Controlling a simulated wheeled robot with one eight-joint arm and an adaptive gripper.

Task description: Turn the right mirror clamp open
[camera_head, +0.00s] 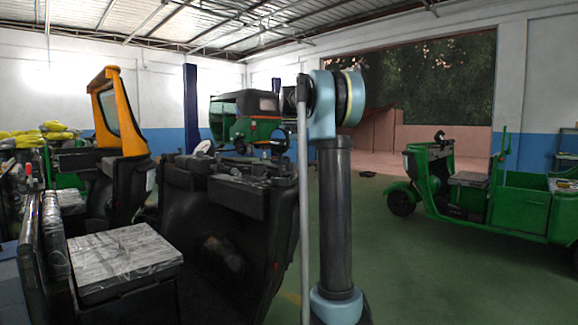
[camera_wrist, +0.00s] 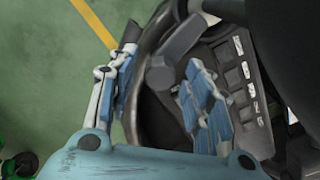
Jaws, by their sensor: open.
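In the wrist view, my gripper (camera_wrist: 163,66) is open. One finger is on the left and the other on the right. A dark grey blocky part with a rounded end (camera_wrist: 178,42) lies between and beyond the fingertips. It may be the right mirror clamp, but I cannot tell for sure, nor whether a finger touches it. A black panel with a row of light-marked switches (camera_wrist: 240,75) is just right of the right finger. In the head view, the black rickshaw front (camera_head: 225,220) stands left of my arm, and my gripper cannot be made out.
A black curved body edge (camera_wrist: 150,35) runs close to the left finger. Green floor with a yellow line (camera_wrist: 92,22) lies beyond. In the head view, a green cargo rickshaw (camera_head: 520,205) stands at the right, with open floor before it. A plastic-wrapped seat (camera_head: 120,252) is at the left.

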